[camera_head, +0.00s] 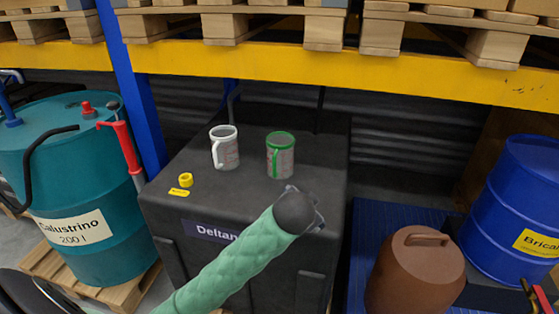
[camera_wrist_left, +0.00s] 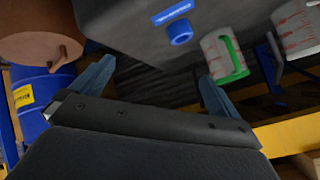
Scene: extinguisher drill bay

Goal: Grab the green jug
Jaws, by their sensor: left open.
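The green jug (camera_head: 280,158), a grey-white measuring jug with green rim and handle, stands upright on the black tank (camera_head: 160,208). A similar jug with white rim and handle (camera_head: 226,152) stands to its left. My left gripper (camera_head: 308,205) is just in front of the green jug, apart from it in the head view. In the left wrist view its fingers (camera_wrist_left: 157,70) are spread with nothing between them. The green jug (camera_wrist_left: 218,58) shows there beyond the right finger, partly hidden by it, with the white jug (camera_wrist_left: 297,30) farther right. My right gripper is not in view.
A teal drum (camera_head: 75,190) stands left, a brown container (camera_head: 415,275) and blue drum (camera_head: 515,205) right. A yellow shelf beam (camera_head: 350,75) crosses behind and above.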

